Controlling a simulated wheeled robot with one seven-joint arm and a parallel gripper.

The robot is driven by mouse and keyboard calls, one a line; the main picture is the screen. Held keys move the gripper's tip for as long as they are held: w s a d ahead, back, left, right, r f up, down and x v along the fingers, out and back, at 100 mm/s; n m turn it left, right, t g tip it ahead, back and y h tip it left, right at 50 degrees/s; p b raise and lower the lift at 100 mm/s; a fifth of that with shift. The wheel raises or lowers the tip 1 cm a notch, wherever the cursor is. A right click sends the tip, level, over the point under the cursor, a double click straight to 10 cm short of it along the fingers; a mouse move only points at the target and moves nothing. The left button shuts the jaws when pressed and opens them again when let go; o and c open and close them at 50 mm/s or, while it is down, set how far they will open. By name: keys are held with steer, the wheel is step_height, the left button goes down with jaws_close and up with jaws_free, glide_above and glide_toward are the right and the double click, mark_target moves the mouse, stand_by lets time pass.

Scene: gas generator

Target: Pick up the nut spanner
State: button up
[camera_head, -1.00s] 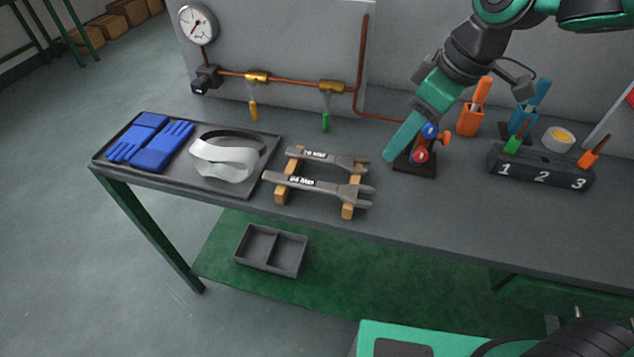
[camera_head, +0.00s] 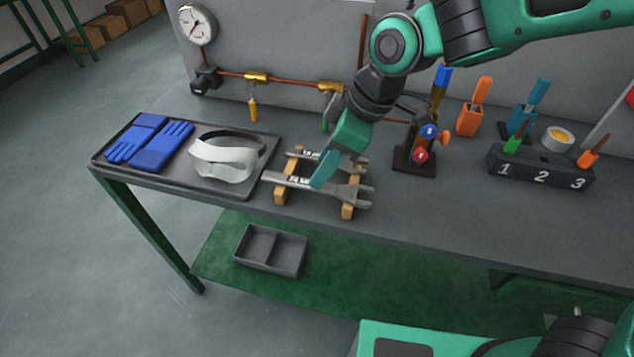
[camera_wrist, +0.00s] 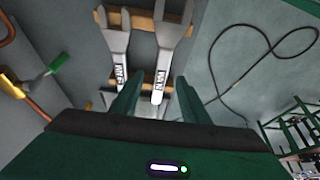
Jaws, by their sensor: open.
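Two grey open-ended spanners lie side by side across a wooden rack (camera_head: 281,190) on the bench. The front spanner (camera_head: 346,191) and the back spanner (camera_head: 350,165) carry white labels, too small to read surely; I cannot tell which is the nut spanner. My gripper (camera_head: 322,182) is open above the rack, its fingers partly covering both spanners in the head view. In the wrist view, the front spanner (camera_wrist: 166,50) runs up from between my fingertips (camera_wrist: 156,95), and the back spanner (camera_wrist: 118,45) lies to the left. Nothing is held.
A dark tray (camera_head: 262,160) with blue gloves (camera_head: 150,142) and a white visor (camera_head: 222,158) lies left of the rack. A tool stand (camera_head: 413,155) and a numbered block (camera_head: 540,167) are to the right. The panel with copper pipes (camera_head: 290,79) rises behind.

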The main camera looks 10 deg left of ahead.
steer(key=shift+x, duration=1.95)
steer(key=shift+s, duration=0.1)
jaws_close()
steer(key=shift+r, duration=0.15)
